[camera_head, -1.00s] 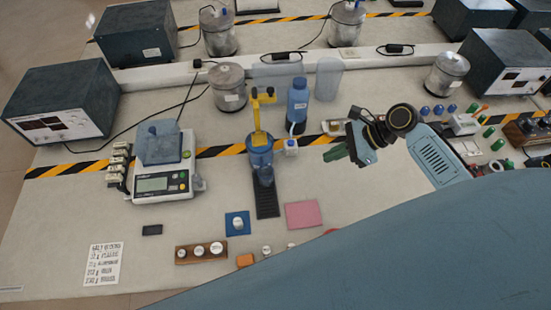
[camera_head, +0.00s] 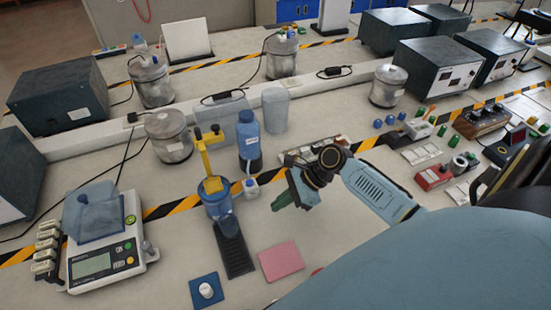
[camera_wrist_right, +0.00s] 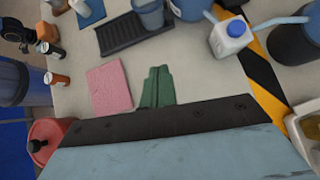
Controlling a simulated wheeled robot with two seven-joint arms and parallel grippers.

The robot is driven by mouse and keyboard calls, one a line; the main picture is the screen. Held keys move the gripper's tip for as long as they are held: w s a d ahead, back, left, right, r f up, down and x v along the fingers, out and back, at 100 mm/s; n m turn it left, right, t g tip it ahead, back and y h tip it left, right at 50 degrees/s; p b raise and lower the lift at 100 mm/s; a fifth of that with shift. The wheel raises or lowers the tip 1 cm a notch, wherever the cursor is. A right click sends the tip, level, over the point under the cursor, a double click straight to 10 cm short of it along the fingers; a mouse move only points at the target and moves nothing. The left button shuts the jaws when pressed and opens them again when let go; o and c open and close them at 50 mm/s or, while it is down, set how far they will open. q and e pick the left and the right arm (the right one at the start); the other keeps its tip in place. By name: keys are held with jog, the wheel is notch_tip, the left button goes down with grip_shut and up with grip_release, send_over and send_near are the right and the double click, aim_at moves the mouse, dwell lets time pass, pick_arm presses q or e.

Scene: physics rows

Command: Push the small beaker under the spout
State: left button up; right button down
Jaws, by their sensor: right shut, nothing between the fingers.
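The small beaker (camera_head: 229,226), a clear bluish cup, stands at the far end of a black ridged strip (camera_head: 237,258). It is right in front of a blue vessel (camera_head: 216,199) with a yellow upright part (camera_head: 205,160); I cannot make out the spout clearly. In the right wrist view the beaker (camera_wrist_right: 151,15) shows at the top edge, on the ridged strip (camera_wrist_right: 130,37). My right gripper (camera_head: 284,201), with green fingers, is shut and empty, to the right of the beaker and apart from it. Its fingers (camera_wrist_right: 157,86) also show in the wrist view. My left gripper is not in view.
A pink pad (camera_head: 281,261) lies to the right of the strip. A small white bottle with a blue cap (camera_head: 251,188) and a tall blue bottle (camera_head: 248,140) stand near the vessel. A scale (camera_head: 103,250) is at left. Bare table lies between strip and gripper.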

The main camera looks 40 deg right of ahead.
aim_at(238, 226)
jog(key=b+x, duration=0.1)
jog(key=x, duration=0.6)
jog(key=shift+w+a+f, duration=0.1)
jog(key=shift+a+f, duration=0.1)
jog(key=shift+w+a+r, duration=0.1)
jog(key=shift+w+a, duration=0.2)
jog(key=shift+a, duration=0.25)
jog(key=shift+w+a+r, duration=0.1)
jog(key=shift+w+a, duration=0.15)
jog(key=shift+a, duration=0.35)
jog(key=shift+w+a, duration=0.2)
jog(key=shift+a, duration=0.35)
